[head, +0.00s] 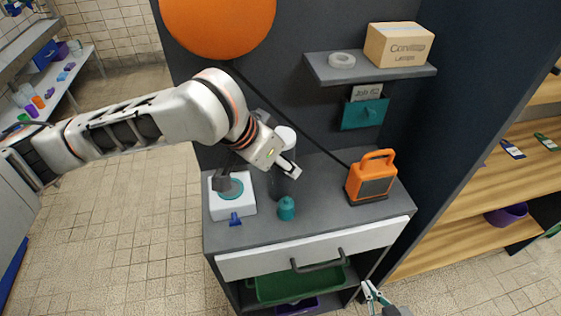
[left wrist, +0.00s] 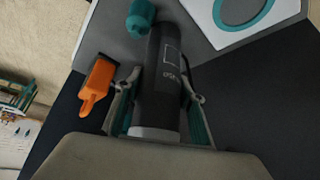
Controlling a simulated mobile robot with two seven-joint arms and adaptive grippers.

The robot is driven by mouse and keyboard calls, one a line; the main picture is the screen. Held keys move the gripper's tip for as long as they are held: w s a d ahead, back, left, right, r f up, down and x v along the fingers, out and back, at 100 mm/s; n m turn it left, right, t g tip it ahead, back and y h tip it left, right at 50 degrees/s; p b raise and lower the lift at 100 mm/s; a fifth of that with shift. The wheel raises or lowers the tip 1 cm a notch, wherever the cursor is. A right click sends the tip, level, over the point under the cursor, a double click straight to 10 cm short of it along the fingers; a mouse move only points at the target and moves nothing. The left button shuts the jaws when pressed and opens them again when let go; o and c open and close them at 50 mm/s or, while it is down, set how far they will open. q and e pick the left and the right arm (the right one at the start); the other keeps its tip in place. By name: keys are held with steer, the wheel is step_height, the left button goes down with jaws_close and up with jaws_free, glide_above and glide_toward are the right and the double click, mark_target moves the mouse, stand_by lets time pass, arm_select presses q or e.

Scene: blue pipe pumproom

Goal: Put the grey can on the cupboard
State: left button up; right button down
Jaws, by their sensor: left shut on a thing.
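The grey can (left wrist: 168,75) is dark with a pale end and small lettering. In the left wrist view it lies between the two fingers of my left gripper (left wrist: 160,100), which is shut on it. In the head view the can's white top (head: 286,136) shows behind the left gripper, and its body is largely hidden. It is over the grey top of the cupboard (head: 325,175); I cannot tell whether it touches it. My right gripper (head: 374,293) is low at the bottom edge, empty, with its fingers apart, in front of the cupboard.
On the cupboard top are a white box with a teal disc (head: 232,208), a teal bottle (head: 286,208), a small blue object (head: 235,219) and an orange lamp (head: 371,178). A shelf (head: 372,75) above holds a carton (head: 399,45) and a tape roll (head: 342,60).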

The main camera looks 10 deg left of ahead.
arm_select(q)
steer(key=o, duration=1.4)
